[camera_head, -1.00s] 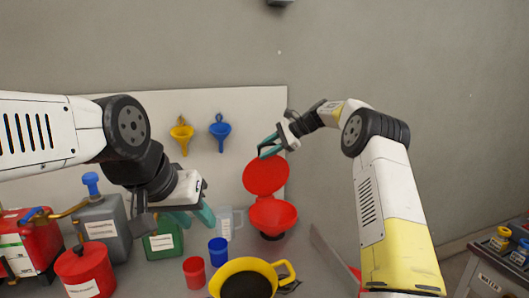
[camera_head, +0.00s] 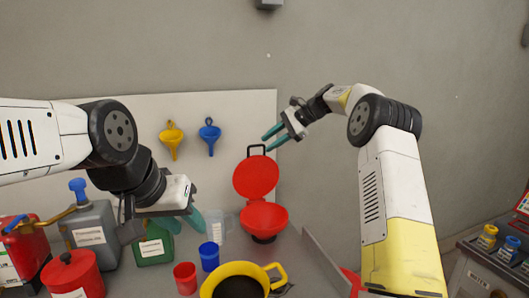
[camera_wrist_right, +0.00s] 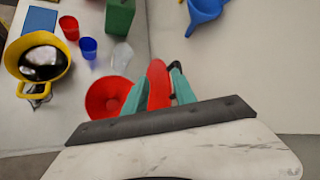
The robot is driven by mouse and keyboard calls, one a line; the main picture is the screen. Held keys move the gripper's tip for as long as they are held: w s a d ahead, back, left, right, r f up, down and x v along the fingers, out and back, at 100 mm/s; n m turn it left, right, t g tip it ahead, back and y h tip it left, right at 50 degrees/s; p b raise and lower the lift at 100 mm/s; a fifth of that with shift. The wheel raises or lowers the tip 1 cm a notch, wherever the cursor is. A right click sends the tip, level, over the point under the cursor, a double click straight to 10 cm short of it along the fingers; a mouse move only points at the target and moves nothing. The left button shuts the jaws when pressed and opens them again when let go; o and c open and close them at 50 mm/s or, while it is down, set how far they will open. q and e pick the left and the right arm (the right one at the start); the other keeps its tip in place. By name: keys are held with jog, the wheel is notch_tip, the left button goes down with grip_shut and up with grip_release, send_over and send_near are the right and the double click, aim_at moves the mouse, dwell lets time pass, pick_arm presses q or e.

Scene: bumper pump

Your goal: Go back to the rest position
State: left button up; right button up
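My right gripper (camera_head: 268,143) is open and empty, up beside the raised red lid (camera_head: 256,177) of the red funnel (camera_head: 264,221). The lid stands open with its dark handle (camera_head: 256,149) at the top, near the fingertips. In the right wrist view the lid (camera_wrist_right: 158,82) shows behind and between the two teal fingers (camera_wrist_right: 155,92), apart from them as far as I can tell. My left gripper (camera_head: 186,222) appears open and empty above the bench, in front of the green canister (camera_head: 153,248) and the clear measuring cup (camera_head: 215,228).
A blue cup (camera_head: 209,257), a red cup (camera_head: 185,278) and a yellow jug with dark liquid (camera_head: 240,285) stand at the front. A grey canister (camera_head: 95,235) and red containers (camera_head: 72,274) stand left. Yellow (camera_head: 172,137) and blue (camera_head: 210,136) funnels hang on the back board.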

jog(key=s+d+r+n+t+h, duration=0.1)
jog(key=s+r+n+h, duration=0.1)
jog(key=s, duration=0.5)
jog(key=s+d+r+n+h, duration=0.1)
jog(key=s+d+r+n, duration=0.1)
jog(key=s, duration=0.5)
jog(key=s+d+r+n+t+h, duration=0.1)
jog(key=s+r+h, duration=0.15)
jog(key=s, duration=0.45)
jog(key=s+d+f+n, duration=0.2)
jog(key=s+f, duration=0.1)
jog(key=s, duration=0.4)
jog(key=s+d+f+n+t+h, duration=0.1)
jog(key=s+d+f+n, duration=0.1)
jog(key=s, duration=0.6)
jog(key=s+d+f+n+t+h, duration=0.1)
jog(key=s+f, duration=0.3)
jog(key=s, duration=0.4)
jog(key=shift+d+n, duration=0.7)
jog(key=shift+d, duration=0.2)
